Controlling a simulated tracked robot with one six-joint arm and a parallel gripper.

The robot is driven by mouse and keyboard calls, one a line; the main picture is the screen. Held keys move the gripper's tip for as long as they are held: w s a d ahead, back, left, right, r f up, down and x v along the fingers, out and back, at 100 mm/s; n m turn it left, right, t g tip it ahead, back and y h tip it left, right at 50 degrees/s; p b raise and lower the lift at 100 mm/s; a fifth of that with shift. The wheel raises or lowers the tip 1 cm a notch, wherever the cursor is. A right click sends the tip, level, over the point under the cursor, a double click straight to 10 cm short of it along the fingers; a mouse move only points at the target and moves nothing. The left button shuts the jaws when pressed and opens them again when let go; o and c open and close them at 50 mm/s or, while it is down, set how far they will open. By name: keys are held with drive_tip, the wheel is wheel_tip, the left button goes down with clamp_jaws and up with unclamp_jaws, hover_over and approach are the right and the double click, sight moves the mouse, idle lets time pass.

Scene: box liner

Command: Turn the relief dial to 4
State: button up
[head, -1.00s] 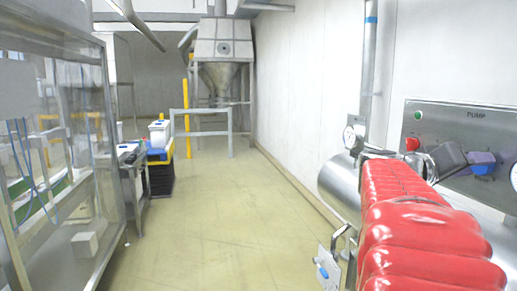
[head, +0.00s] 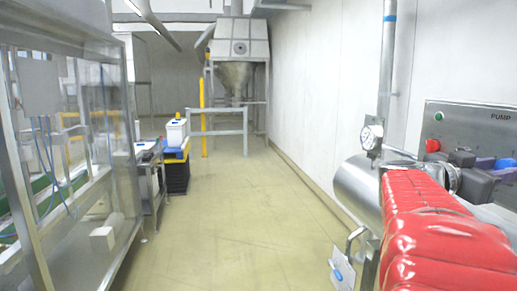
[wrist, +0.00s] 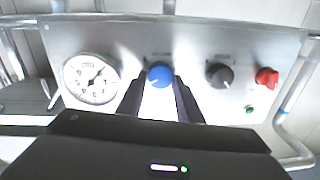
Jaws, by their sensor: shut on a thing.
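A steel panel marked PUMP (head: 470,120) is on the right wall. In the wrist view, a round blue dial (wrist: 160,74) sits on it with a pale pointer mark toward the lower left. Its label and numbers are too small to read. My gripper (wrist: 161,80) is shut on the blue dial, one dark finger on each side. In the head view, the blue dial (head: 503,164) shows at the right edge, partly covered by my gripper (head: 482,162).
In the wrist view, a white gauge (wrist: 91,78) is left of the blue dial. A dark grey knob (wrist: 220,75), a red knob (wrist: 267,77) and a green light (wrist: 250,109) are to its right. The aisle floor (head: 225,220) is clear.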

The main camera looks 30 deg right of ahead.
drive_tip(key=shift+s+f+m, duration=0.1)
drive_tip(key=shift+f+m, duration=0.15)
drive_tip(key=shift+m, duration=0.25)
drive_tip(key=o, duration=1)
drive_tip(key=shift+r, duration=0.2)
drive_tip(key=shift+o, duration=0.2)
drive_tip(key=v, duration=0.7)
drive_tip(key=shift+a, duration=0.2)
drive_tip(key=shift+f, duration=0.1)
